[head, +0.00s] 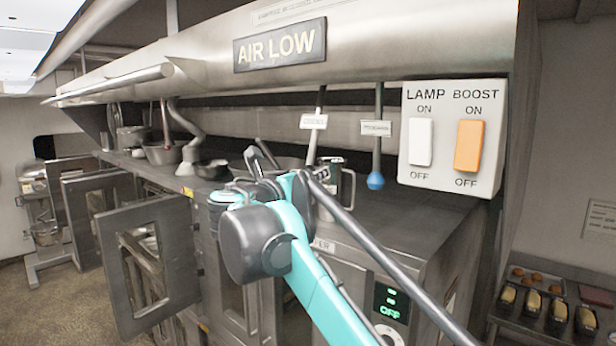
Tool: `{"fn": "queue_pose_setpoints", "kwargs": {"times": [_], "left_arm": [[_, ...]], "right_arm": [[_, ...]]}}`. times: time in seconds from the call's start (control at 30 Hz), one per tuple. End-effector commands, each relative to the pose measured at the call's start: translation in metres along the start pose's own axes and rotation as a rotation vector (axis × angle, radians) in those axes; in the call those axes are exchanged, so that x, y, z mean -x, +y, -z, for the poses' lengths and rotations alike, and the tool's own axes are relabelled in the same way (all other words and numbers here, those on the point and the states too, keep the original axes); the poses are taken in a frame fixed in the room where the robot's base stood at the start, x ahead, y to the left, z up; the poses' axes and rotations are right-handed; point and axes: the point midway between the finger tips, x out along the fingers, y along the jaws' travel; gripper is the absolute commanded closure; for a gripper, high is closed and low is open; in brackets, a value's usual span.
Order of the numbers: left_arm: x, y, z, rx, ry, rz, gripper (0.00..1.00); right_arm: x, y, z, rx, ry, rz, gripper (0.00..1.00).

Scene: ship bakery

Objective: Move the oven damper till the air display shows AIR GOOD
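The air display (280,46) on the hood reads AIR LOW. Two levers hang under the hood. The tag text is too small to read, so I cannot tell which lever is the oven damper. My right gripper (256,153) is left of both levers, over the oven top. Its dark fingers look apart and empty, touching neither lever. My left gripper is out of view.
A switch panel (410,178) with LAMP and BOOST switches is right of the levers. Pots and pans (162,152) stand on the oven top (420,215). An oven door (150,215) stands open at left. A rail (115,82) runs along the hood. Loaf tins (558,311) are lower right.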

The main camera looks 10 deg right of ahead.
Motion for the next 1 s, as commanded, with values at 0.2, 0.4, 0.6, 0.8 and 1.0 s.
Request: {"fn": "queue_pose_setpoints", "kwargs": {"times": [0.2, 0.4, 0.6, 0.8, 1.0], "left_arm": [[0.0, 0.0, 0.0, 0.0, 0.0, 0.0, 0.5], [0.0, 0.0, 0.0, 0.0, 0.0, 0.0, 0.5], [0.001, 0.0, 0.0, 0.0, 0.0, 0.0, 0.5], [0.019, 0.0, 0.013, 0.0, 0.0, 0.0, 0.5], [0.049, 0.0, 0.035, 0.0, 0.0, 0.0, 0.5]], "right_arm": [[-0.002, 0.0, 0.0, -0.001, 0.001, 0.0, 0.49], [-0.002, 0.0, 0.0, -0.001, 0.001, 0.0, 0.86], [-0.002, 0.0, 0.0, -0.002, 0.001, 0.0, 1.0], [0.016, 0.001, -0.014, -0.021, 0.054, -0.022, 1.0], [0.05, 0.004, -0.034, -0.051, 0.163, -0.064, 1.0]]}}
